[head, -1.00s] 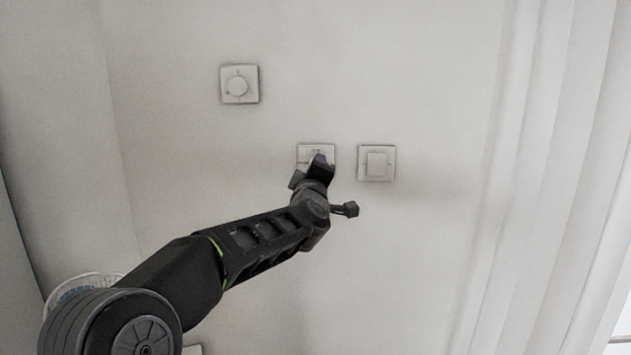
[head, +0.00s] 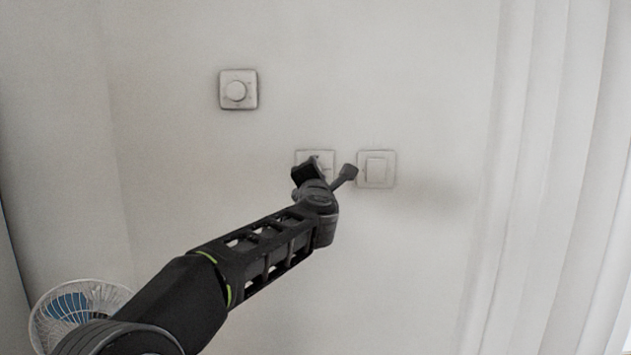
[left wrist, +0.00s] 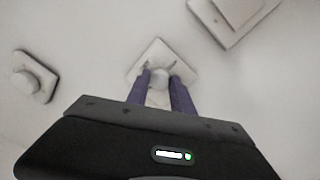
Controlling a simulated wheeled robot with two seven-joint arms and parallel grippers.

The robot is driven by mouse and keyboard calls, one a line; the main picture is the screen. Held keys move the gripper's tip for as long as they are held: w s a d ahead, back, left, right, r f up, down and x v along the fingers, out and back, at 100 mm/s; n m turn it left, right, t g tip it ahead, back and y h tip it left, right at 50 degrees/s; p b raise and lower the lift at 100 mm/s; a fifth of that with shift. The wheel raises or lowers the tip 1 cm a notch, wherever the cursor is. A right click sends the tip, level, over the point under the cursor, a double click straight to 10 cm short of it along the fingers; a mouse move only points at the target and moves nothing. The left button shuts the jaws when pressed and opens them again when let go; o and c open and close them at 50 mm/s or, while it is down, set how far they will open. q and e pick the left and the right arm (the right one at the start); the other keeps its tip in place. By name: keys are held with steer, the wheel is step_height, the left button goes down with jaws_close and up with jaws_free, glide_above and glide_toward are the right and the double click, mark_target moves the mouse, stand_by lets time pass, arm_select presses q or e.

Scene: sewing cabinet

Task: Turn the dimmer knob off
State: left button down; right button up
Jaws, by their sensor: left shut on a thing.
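The dimmer plate (head: 327,156) is a small white square on the wall, largely covered by my left gripper (head: 312,170) in the head view. In the left wrist view the plate (left wrist: 160,52) looks tilted, with its round pale knob (left wrist: 160,76) between the two purple fingers of my left gripper (left wrist: 161,80). The fingers are shut on the knob from both sides. The knob's marks are too small to read, so its setting cannot be told. My right gripper shows in neither view.
A second round-knob plate (head: 238,90) is up and left on the wall. A rocker switch (head: 376,169) is just right of the dimmer, close to my wrist's side part. A fan (head: 72,306) stands at lower left, and pale curtains (head: 555,180) hang at right.

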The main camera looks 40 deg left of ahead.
arm_select(q)
steer(key=n+b, duration=0.1)
steer(key=n, duration=0.4)
steer(key=shift+n+g+b, duration=0.3)
stand_by(0.4)
steer(key=c, duration=1.4)
jaws_free()
steer(key=b+v, duration=0.1)
steer(key=v, duration=0.6)
steer(key=shift+s+d, duration=0.2)
steer(key=shift+s, duration=0.1)
